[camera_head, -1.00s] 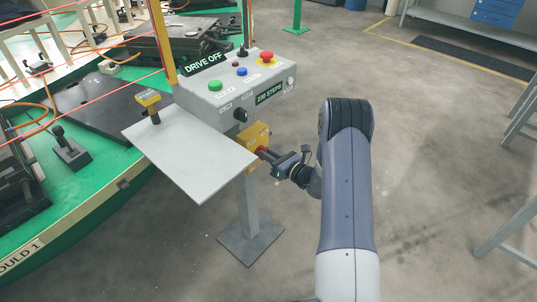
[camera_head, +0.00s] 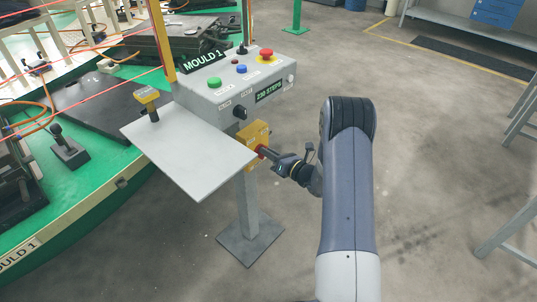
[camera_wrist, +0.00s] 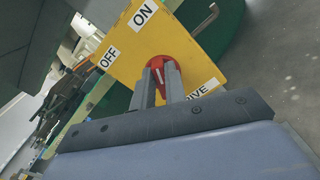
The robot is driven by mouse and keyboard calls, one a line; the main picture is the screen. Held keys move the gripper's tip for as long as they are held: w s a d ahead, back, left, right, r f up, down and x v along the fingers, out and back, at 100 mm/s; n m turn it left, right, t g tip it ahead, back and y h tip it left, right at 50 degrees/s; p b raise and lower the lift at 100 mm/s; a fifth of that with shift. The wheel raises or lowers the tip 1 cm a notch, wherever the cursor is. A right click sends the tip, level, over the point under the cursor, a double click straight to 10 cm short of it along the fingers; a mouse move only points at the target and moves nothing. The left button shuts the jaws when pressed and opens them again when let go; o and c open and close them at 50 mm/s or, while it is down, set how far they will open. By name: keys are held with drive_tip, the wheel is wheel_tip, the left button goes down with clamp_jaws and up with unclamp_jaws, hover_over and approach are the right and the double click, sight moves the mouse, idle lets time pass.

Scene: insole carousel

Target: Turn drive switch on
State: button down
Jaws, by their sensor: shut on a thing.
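The drive switch is a red knob (camera_wrist: 160,76) on a yellow plate (camera_wrist: 188,47) labelled ON, OFF and DRIVE. In the wrist view my gripper (camera_wrist: 160,80) is shut on the knob, one finger on each side. The knob's white mark points up the picture and slightly left, more toward the ON label (camera_wrist: 144,15) than the OFF label (camera_wrist: 108,57). In the head view the yellow switch box (camera_head: 257,131) hangs below the grey console, and my gripper (camera_head: 265,154) meets its front from the right. The console's upper display (camera_head: 205,60) reads "MOULD 1".
The grey console (camera_head: 225,100) carries green, blue and red buttons and a black knob. A grey shelf (camera_head: 195,160) juts out left of my gripper. The green carousel (camera_head: 100,190) with moulds is at left.

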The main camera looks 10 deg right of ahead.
drive_tip(key=shift+w+d+f+m, duration=0.1)
drive_tip(key=shift+d+m, duration=0.05)
drive_tip(key=shift+m, duration=1.35)
drive_tip(key=c, duration=1.4)
unclamp_jaws()
drive_tip(key=shift+c, duration=0.2)
drive_tip(key=v, duration=1.1)
drive_tip(key=shift+w, duration=0.1)
